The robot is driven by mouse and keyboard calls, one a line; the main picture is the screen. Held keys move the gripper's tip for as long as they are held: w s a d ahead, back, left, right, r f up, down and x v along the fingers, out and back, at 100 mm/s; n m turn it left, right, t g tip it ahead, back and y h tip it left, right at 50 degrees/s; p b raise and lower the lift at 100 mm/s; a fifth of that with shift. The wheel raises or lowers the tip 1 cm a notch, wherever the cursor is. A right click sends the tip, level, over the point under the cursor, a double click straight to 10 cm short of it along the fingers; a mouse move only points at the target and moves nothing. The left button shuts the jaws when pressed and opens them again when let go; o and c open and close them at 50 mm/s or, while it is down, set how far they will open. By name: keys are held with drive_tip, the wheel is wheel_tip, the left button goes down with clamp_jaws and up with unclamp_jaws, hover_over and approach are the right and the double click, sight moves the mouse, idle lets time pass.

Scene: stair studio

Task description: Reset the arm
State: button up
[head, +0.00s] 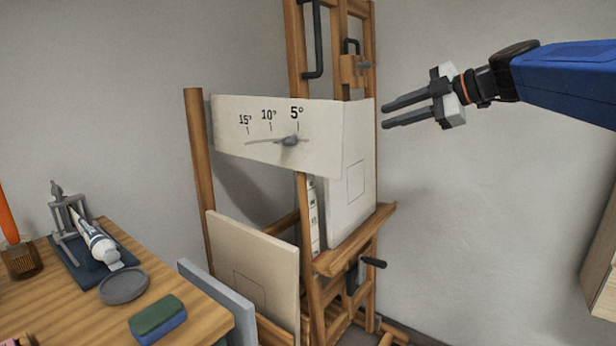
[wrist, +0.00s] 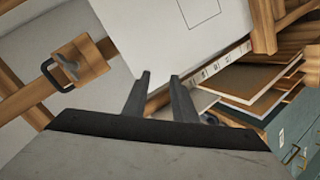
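My gripper (head: 384,117) is at the upper right of the head view, with its two dark fingers apart and nothing between them. My blue arm reaches in from the right edge. The fingers point left toward the wooden easel (head: 296,60), and a white canvas (head: 352,180) stands on the easel's ledge. In the wrist view the gripper (wrist: 160,80) shows its two fingers spread in front of the canvas (wrist: 190,35). I cannot tell how far the fingertips are from the canvas.
Bare wall lies below my arm.

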drive_tip(key=s+d+f+m+g+h, duration=0.1)
drive_tip(key=s+d+f+m+h, duration=0.2)
drive_tip(key=s+f+m, duration=0.4)
drive_tip(key=s+d+f+m+g+h, duration=0.1)
drive_tip(key=s+f+m, duration=0.6)
drive_tip(key=s+f, duration=0.8)
drive_tip(key=s+d+f+m+g+h, duration=0.1)
drive_tip(key=s+d+f+m+h, duration=0.3)
drive_tip(key=s+f, duration=0.7)
wheel_tip(320, 180, down, 5)
drive_tip(key=m+h, duration=0.2)
drive_tip(key=m, duration=0.1)
drive_tip(key=shift+d+r+g, duration=0.2)
drive_tip(key=shift+d+g, duration=0.1)
drive_tip(key=shift+d, duration=0.05)
drive_tip(key=shift+r, duration=0.1)
